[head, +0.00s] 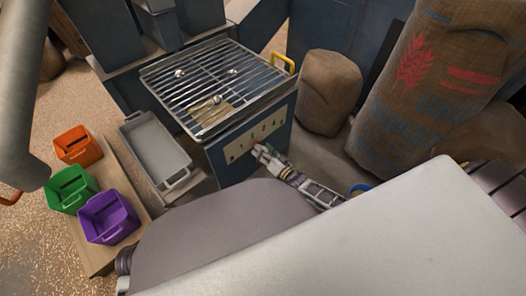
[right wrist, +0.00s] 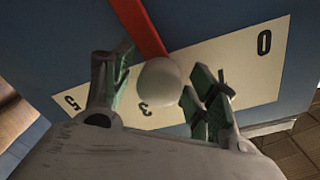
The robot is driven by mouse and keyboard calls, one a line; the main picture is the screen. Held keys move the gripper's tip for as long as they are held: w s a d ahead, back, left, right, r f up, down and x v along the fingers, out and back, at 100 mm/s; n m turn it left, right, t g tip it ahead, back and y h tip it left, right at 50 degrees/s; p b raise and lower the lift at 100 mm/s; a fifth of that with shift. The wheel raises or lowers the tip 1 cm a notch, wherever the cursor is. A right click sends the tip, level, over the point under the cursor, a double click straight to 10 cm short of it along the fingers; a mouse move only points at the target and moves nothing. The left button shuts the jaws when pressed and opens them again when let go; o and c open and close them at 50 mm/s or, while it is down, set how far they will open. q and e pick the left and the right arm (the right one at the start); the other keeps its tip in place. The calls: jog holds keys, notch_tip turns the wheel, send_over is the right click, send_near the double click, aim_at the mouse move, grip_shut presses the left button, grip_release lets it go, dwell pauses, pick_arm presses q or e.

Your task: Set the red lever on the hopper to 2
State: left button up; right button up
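The hopper (head: 225,165) is a blue box under a metal grate, with a cream number plate (head: 240,147) on its front. In the right wrist view the red lever (right wrist: 141,27) comes down from the top and ends in a pale round knob (right wrist: 159,82). The plate (right wrist: 262,82) shows 0 at right, 3 just below left of the knob and 5 at far left; other marks are hidden by fingers and knob. My right gripper (right wrist: 157,84) is open around the knob, one green-padded finger on each side, close to it. My left gripper is out of view.
A grey tray (head: 136,128) stands left of the hopper. Orange (head: 88,157), green (head: 85,201) and purple (head: 94,231) bins sit on a wooden board (head: 103,262). Sacks (head: 327,95) stand close behind on the right. The grate (head: 200,72) lies above the plate.

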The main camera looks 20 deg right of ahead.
jog(key=shift+s, duration=0.15)
jog(key=v, duration=1.1)
jog(key=shift+s, duration=0.35)
dwell(0.3)
jog(key=shift+d, duration=0.15)
dwell(0.5)
